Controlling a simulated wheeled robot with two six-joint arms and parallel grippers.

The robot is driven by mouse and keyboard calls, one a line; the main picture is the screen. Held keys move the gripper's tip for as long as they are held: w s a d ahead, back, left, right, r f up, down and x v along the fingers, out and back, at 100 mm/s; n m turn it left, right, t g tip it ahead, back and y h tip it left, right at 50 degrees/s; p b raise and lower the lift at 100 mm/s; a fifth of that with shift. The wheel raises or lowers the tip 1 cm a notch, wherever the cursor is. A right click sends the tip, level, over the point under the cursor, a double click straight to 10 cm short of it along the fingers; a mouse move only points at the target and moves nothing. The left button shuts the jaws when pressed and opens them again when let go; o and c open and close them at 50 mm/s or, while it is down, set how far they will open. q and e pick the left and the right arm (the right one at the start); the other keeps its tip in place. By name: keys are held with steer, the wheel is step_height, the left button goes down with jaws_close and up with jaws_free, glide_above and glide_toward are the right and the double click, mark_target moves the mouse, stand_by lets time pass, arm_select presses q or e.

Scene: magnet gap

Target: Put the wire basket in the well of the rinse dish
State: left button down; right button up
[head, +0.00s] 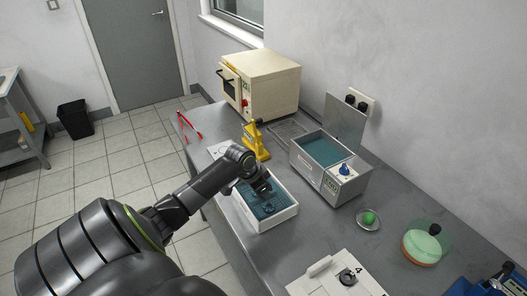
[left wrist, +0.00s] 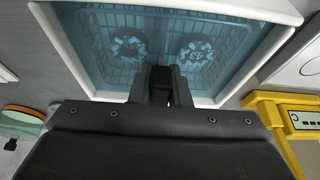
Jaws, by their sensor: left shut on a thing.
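The rinse dish (head: 286,217) is a white rectangular tray of blue-green liquid on the bench, and its white rim (left wrist: 215,8) frames the left wrist view. The wire basket (left wrist: 160,42) shows as a fine grid within the dish's walls, in the liquid. Two toothed, ring-shaped parts lie in it, one left (left wrist: 128,47) and one right (left wrist: 197,54). My left gripper (head: 266,190) reaches down over the dish. Its fingers (left wrist: 161,86) are shut at the basket's near side; they hide the exact grip. Whether the basket rests on the floor cannot be told. My right gripper is not seen.
A metal bath (head: 331,190) with a raised lid stands right of the dish. A yellow stand (head: 256,144) and cream oven (head: 262,82) are behind. A small dish with a green ball (head: 369,218) and a white block (head: 335,280) lie nearer. Bare bench shows between them.

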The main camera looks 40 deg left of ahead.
arm_select(q)
steer(key=c, duration=1.8)
jaws_free()
steer(key=shift+f, duration=0.15)
steer(key=o, duration=0.4)
steer(key=shift+o, duration=0.2)
steer(key=shift+r, duration=0.25)
steer(key=b+v, duration=0.1)
steer(key=v, duration=1.1)
steer(key=shift+b, duration=0.4)
